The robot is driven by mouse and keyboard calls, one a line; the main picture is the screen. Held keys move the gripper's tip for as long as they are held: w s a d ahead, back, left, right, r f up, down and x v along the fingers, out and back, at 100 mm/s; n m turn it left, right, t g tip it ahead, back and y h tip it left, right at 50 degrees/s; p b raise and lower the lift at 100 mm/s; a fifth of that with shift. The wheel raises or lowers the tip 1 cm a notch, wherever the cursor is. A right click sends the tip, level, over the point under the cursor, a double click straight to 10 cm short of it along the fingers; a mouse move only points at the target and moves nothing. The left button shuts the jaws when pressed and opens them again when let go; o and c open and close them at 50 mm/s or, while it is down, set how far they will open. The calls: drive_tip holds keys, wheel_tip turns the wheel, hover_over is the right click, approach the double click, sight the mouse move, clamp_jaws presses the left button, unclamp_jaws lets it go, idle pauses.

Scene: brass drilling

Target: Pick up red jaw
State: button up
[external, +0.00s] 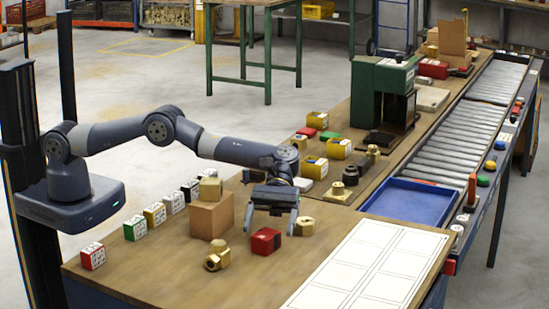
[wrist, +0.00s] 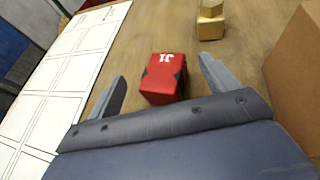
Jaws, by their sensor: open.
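The red jaw (external: 266,241) is a small red block with dark notches in its sides, lying on the wooden bench below and slightly left of my gripper (external: 272,222). In the wrist view the red jaw (wrist: 164,78) has white marking on its top and lies ahead, between the directions of my two fingers. My gripper (wrist: 163,85) is open and empty, with its fingers spread wider than the jaw. I see no contact between the fingers and the jaw.
A brown block (external: 212,215) stands left of the gripper with a brass piece on it. Brass fittings (external: 217,255) and (external: 304,226) flank the jaw. A white grid sheet (external: 370,265) lies to the right, near a blue tray (external: 410,201). Small coloured blocks line the left edge.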

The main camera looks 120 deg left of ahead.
sight(267, 232)
drive_tip(key=x, duration=0.2)
drive_tip(key=p+x, duration=0.1)
drive_tip(key=x, duration=0.2)
drive_tip(key=shift+s+f, duration=0.15)
drive_tip(key=shift+f, duration=0.1)
drive_tip(key=shift+a, duration=0.1)
drive_tip(key=c, duration=1.5)
drive_tip(key=shift+c, duration=0.4)
drive_tip(key=shift+r, duration=0.1)
